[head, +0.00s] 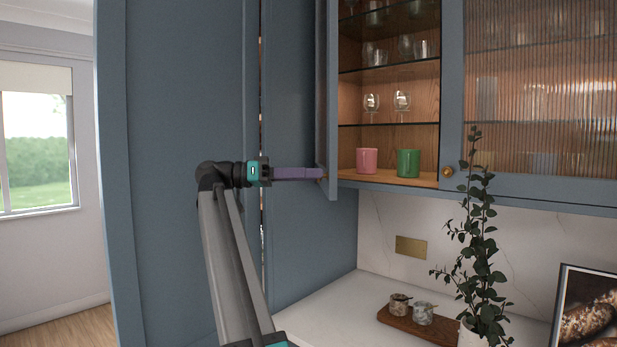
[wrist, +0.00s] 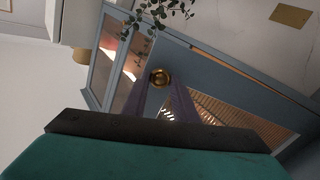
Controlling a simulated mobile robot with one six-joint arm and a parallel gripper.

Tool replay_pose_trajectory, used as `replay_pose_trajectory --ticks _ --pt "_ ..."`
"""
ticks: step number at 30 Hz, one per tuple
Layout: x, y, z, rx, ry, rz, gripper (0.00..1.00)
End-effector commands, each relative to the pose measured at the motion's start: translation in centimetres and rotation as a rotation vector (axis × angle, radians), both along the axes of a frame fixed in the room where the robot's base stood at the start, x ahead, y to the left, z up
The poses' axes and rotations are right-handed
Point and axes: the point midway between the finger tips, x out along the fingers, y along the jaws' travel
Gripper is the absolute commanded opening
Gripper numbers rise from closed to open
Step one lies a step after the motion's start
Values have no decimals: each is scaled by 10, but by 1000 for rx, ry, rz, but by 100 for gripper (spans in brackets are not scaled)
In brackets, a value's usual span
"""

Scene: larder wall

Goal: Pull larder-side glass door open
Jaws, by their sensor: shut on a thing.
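The larder-side glass door (head: 327,90) stands swung open, seen nearly edge-on at the left of the lit cabinet in the head view. My gripper (head: 322,174) reaches from the left to the door's lower part, its purple fingers level. In the wrist view, the round brass knob (wrist: 159,77) sits between the tips of the two purple fingers, and my gripper is shut on it. The knob is mostly hidden by the fingers in the head view. The door's blue frame and glass also show tilted in the wrist view.
The open cabinet (head: 389,181) holds glasses, a pink cup (head: 367,160) and a green cup (head: 408,163). A ribbed glass door (head: 540,110) at the right is shut. A tall plant (head: 483,240) and a wooden board (head: 425,329) stand on the counter below.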

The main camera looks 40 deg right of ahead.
Motion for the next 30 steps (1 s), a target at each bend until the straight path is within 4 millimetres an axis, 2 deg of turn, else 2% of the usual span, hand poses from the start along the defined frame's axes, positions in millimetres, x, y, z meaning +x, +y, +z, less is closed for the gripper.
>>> replay_pose_trajectory --ticks 12,13,16,30 --pt "9 15 -2 4 -1 16 0" --pt "10 16 -2 3 0 17 27" --pt "11 17 -1 3 0 20 44" --pt "12 21 -1 1 0 22 44"
